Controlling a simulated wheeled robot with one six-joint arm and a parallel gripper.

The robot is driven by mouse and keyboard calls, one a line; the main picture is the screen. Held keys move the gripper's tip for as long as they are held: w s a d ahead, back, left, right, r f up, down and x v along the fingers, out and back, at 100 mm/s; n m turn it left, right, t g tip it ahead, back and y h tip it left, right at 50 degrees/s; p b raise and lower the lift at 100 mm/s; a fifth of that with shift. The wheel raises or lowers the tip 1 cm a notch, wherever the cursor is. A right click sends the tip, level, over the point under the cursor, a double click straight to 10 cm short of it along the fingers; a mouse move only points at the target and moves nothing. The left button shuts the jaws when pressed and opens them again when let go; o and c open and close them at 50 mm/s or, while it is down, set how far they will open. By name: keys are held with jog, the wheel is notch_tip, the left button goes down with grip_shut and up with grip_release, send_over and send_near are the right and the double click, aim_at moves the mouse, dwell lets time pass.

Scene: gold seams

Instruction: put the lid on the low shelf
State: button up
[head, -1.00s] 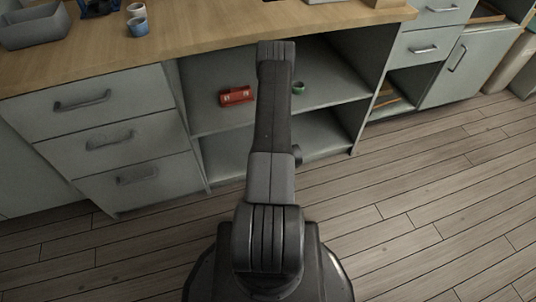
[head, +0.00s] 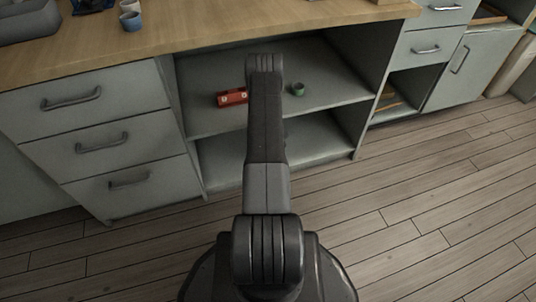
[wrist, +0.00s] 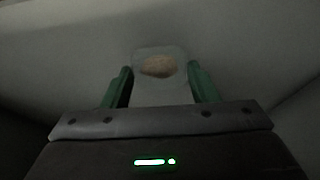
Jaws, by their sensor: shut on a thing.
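In the wrist view my gripper (wrist: 160,74) has green fingers on both sides of a pale grey piece with a tan oval patch, which I take to be the lid (wrist: 157,67). It is shut on this piece. In the head view my own arm hides the gripper and the lid. The arm reaches toward the open cabinet. The low shelf (head: 312,141) is the bottom level of that cabinet, and its visible part looks bare. How far the lid is from the shelf cannot be told.
The shelf board above (head: 325,72) holds a red box (head: 232,97) and a small green cup (head: 297,89). Drawers (head: 105,140) close off the left. The wooden counter (head: 220,25) overhangs the cabinet, with a blue cup (head: 131,21) on it. The plank floor (head: 430,200) is clear.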

jog(key=shift+w+a, duration=0.15)
jog(key=shift+w, duration=0.35)
jog(key=shift+w+a, duration=0.15)
jog(key=shift+w, duration=0.35)
jog(key=shift+f+b, duration=0.95)
jog(key=shift+f, duration=0.85)
jog(key=shift+f, duration=0.1)
jog(key=shift+f, duration=0.15)
jog(key=o, duration=0.9)
jog(key=shift+r, duration=0.2)
